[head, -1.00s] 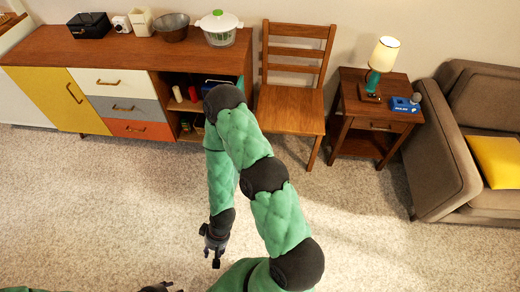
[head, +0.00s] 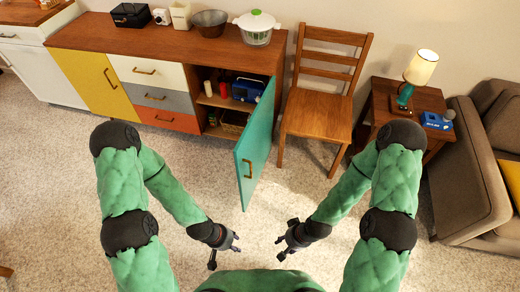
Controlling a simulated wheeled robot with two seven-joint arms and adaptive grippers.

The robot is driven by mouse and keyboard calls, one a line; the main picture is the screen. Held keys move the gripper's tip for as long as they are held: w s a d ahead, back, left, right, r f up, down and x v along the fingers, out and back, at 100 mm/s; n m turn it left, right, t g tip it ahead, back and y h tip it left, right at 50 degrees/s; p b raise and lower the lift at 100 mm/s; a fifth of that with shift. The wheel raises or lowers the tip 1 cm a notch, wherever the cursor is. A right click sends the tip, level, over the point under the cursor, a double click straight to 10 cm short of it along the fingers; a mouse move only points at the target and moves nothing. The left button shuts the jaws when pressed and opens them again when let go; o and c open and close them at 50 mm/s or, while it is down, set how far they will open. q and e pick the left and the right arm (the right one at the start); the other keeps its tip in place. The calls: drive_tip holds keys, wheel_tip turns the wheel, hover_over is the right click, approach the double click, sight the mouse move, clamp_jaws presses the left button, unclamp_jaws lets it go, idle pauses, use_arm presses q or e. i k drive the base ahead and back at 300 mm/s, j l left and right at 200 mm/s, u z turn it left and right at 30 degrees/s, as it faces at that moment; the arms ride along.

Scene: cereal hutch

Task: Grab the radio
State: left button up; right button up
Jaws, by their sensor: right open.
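A blue radio-like box (head: 247,89) with a dark handle sits on the upper shelf inside the open right compartment of the sideboard (head: 180,42). The teal door (head: 256,140) of this compartment stands swung open toward me. My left gripper (head: 236,242) is over the floor in front of the sideboard, left of the door's lower end and apart from it; its finger gap is too small to judge. My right gripper (head: 279,248) is open and empty, to the right of the left one and below the chair. Neither gripper touches anything.
A wooden chair (head: 318,112) stands right of the open door. A side table (head: 381,98) holds a lamp (head: 421,68) and another blue device (head: 436,121). A brown sofa (head: 462,185) is at the far right. The shelves also hold a red can (head: 223,89). Carpet in front is clear.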

sight(248, 90)
drive_tip(key=i+j, duration=0.1)
drive_tip(key=j, duration=0.3)
drive_tip(key=i+j+z, duration=0.1)
drive_tip(key=j, duration=0.3)
drive_tip(key=i+j, duration=0.15)
drive_tip(key=j, duration=0.25)
drive_tip(key=i+j+z, duration=0.1)
drive_tip(key=j, duration=0.3)
drive_tip(key=i+j, duration=0.1)
drive_tip(key=j, duration=0.3)
drive_tip(key=i+j+z, duration=0.2)
drive_tip(key=i, duration=0.4)
drive_tip(key=i+j+z, duration=0.15)
drive_tip(key=i+j, duration=0.35)
drive_tip(key=i, duration=0.1)
